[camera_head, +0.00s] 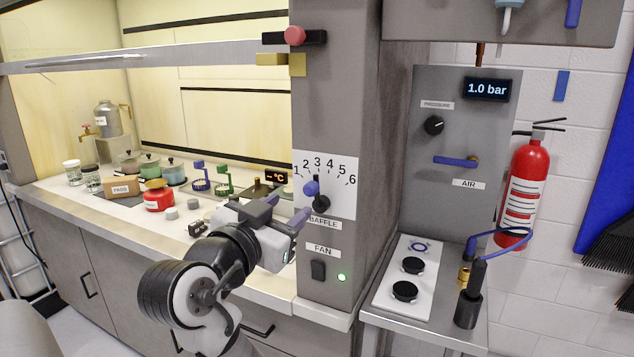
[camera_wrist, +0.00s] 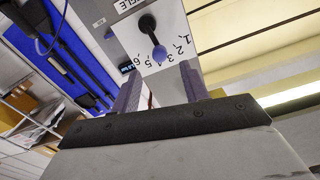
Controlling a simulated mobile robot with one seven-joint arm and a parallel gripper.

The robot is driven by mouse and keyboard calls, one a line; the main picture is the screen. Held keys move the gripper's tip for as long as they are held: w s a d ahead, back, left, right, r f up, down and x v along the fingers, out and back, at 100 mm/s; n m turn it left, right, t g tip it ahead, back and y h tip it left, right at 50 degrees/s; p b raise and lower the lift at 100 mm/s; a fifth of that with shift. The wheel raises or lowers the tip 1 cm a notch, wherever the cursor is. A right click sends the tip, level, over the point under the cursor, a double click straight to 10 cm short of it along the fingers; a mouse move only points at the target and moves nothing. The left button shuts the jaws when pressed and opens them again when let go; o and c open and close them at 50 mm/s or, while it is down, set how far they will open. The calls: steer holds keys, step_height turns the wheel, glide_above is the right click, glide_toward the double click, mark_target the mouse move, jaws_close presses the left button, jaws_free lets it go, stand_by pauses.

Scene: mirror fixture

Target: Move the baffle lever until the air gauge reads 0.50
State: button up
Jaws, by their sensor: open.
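The baffle lever (camera_head: 311,188) has a blue knob on a dark arm and sits on a white plate numbered 1 to 6 above the BAFFLE label. Its knob tilts up and left from the pivot in the head view. The lever also shows in the wrist view (camera_wrist: 159,53), ahead of my fingers. My gripper (camera_head: 287,210) is open and empty, just left of and below the knob, apart from it in the wrist view. The dark display (camera_head: 487,89) above the AIR panel reads 1.0 bar.
A FAN switch (camera_head: 318,271) with a green light is below the plate. The AIR panel carries a PRESSURE knob (camera_head: 433,125) and a blue-handled valve (camera_head: 456,161). A red fire extinguisher (camera_head: 526,190) hangs at right. Pots and a red container (camera_head: 158,197) stand on the hood bench.

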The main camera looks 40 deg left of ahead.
mark_target(306, 192)
steer(key=p+x, duration=0.2)
steer(key=x, duration=0.7)
steer(key=shift+w, duration=0.25)
steer(key=shift+c, duration=0.5)
jaws_close()
steer(key=shift+a+n, duration=0.15)
steer(key=shift+n, duration=0.35)
steer(key=shift+o, duration=0.5)
jaws_free()
steer(key=shift+s, duration=0.1)
steer(key=b+v, duration=0.3)
steer(key=v, duration=1)
steer(key=shift+s, duration=0.4)
